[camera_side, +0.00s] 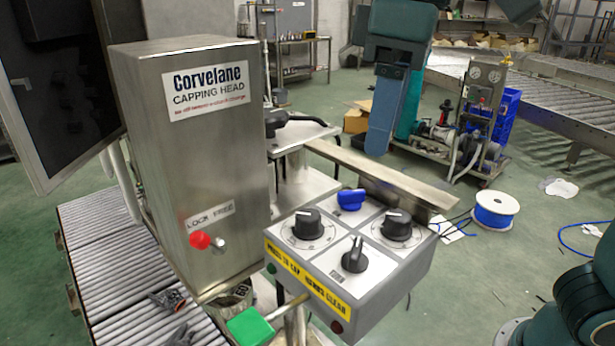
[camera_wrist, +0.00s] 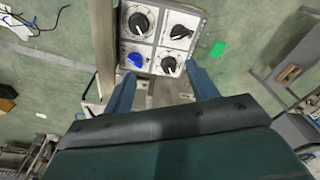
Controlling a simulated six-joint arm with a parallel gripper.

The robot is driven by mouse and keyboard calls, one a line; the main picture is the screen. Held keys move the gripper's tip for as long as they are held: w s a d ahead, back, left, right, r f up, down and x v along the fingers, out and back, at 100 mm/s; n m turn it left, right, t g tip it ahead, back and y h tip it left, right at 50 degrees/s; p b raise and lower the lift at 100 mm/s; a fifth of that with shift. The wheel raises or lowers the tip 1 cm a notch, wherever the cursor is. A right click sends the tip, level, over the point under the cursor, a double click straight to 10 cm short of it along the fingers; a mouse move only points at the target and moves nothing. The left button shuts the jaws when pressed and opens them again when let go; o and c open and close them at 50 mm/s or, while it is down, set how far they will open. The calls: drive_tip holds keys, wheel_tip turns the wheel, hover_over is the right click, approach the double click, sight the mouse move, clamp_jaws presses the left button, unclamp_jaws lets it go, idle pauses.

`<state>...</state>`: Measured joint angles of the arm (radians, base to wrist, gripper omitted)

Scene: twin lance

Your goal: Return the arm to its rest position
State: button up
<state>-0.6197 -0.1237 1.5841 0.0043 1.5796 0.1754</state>
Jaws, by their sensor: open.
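My gripper (camera_side: 385,140) hangs above and behind the control box (camera_side: 375,290) in the side view, apart from it. In the wrist view my gripper's (camera_wrist: 163,88) two blue fingers are spread wide with nothing held between them. The control box shows beyond the fingertips in the wrist view, with a blue knob (camera_wrist: 136,60) and three black knobs. In the side view the blue knob (camera_side: 351,199) sits at the back of the sloped panel. Black knobs are at the left (camera_side: 307,222), right (camera_side: 398,223) and front (camera_side: 355,255).
The steel capping head cabinet (camera_side: 195,150) stands left of the box, with a red knob (camera_side: 200,240). A metal rail (camera_side: 380,175) runs behind the box. A roller conveyor (camera_side: 110,240) lies below left. A pump cart (camera_side: 460,135) and cable spool (camera_side: 495,210) stand on the floor behind.

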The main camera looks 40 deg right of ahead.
drive_tip(key=s+d+f+m+t, duration=0.2)
drive_tip(key=s+d+f, duration=0.1)
drive_tip(key=d+f, duration=0.4)
drive_tip(key=s+d+f+m+t, duration=0.2)
drive_tip(key=d+f, duration=0.5)
drive_tip(key=d, duration=0.4)
drive_tip(key=shift+s+f+m+t+h, duration=0.3)
drive_tip(key=shift+s+f+m+h, duration=0.15)
drive_tip(key=shift+s, duration=0.8)
drive_tip(key=shift+r, duration=0.1)
